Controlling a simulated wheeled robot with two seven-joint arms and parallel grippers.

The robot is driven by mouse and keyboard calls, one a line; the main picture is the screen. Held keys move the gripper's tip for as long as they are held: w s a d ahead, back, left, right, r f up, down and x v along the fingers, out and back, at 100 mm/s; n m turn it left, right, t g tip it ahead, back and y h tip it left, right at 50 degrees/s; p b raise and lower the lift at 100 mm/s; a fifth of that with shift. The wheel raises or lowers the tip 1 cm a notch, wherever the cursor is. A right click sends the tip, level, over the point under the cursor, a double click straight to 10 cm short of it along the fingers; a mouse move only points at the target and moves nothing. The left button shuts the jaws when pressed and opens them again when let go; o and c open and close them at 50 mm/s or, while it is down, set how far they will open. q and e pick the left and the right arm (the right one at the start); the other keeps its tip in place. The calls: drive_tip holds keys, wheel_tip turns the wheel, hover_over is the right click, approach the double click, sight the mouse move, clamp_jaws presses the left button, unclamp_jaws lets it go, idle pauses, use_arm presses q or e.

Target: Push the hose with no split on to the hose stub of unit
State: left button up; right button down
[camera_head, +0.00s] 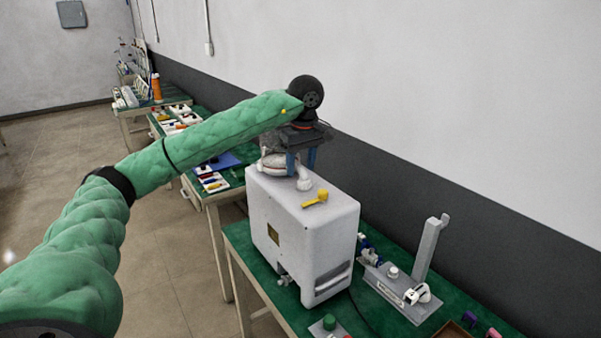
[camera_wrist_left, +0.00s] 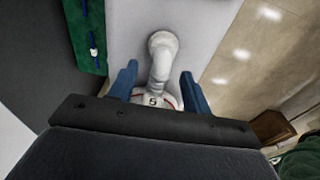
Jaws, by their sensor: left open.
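The unit is a pale grey box (camera_head: 300,235) on the green-topped table, with a yellow lever (camera_head: 315,198) on its top. A white bent stub (camera_head: 304,183) rises at the top's far end. In the left wrist view the stub (camera_wrist_left: 162,48) leads down to a white round part (camera_wrist_left: 172,98) with a red edge and a dark mark. My left gripper (camera_head: 301,163) is over that end, its blue fingers open. In the left wrist view the fingers (camera_wrist_left: 158,84) stand either side of the white part, apart from it. I cannot make out any hose for certain. My right gripper is not in view.
A grey metal fixture (camera_head: 400,290) with an upright post stands right of the unit. A green knob (camera_head: 329,322) and a brown tray (camera_head: 452,330) are at the front. More benches with parts (camera_head: 180,122) stand behind. The wall runs close along the right.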

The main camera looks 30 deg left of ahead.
use_arm(q)
drive_tip(key=shift+d+r, duration=0.15)
drive_tip(key=shift+r, duration=1.2)
drive_tip(key=shift+d+r, duration=0.1)
drive_tip(key=shift+r, duration=1.25)
